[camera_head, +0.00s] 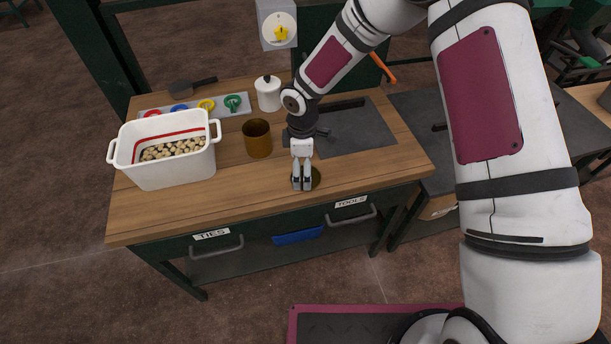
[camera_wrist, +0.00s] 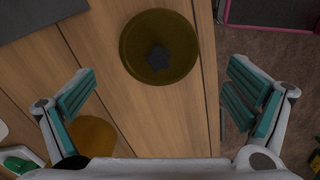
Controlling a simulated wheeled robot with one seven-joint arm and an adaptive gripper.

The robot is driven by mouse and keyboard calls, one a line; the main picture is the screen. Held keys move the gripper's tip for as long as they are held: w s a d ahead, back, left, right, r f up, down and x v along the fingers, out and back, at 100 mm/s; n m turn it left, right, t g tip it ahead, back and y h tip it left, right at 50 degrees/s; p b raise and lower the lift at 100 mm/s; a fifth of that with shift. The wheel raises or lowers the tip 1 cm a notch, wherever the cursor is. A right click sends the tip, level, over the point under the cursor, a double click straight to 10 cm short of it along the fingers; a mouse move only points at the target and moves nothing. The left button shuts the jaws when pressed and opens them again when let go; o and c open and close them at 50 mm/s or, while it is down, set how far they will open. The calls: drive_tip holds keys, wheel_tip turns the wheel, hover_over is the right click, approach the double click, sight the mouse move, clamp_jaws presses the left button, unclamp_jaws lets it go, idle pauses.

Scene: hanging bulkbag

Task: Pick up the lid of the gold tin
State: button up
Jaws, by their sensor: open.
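The gold tin (camera_head: 257,141) stands open on the wooden worktop, left of my gripper. Part of a gold round shape, apparently the tin, shows at the lower left in the wrist view (camera_wrist: 92,138). The tin's lid (camera_head: 316,179) is a round, dark gold disc lying flat on the wood near the front edge, partly hidden behind my gripper. In the wrist view the lid (camera_wrist: 135,58) shows whole, with a dark knob at its middle. My gripper (camera_head: 302,187) points down by the lid, open and empty. Its fingers are spread wide, and the lid appears ahead between them.
A white crate (camera_head: 175,168) holding small pale pieces stands at the left. A white lidded pot (camera_head: 268,95) is behind the tin, beside a tray of coloured rings (camera_head: 208,105). A dark grey mat (camera_head: 365,135) lies to the right. The worktop's front edge is close to the lid.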

drive_tip(key=shift+f, duration=1.45)
drive_tip(key=c, duration=1.2)
drive_tip(key=shift+c, duration=0.4)
drive_tip(key=shift+c, duration=0.2)
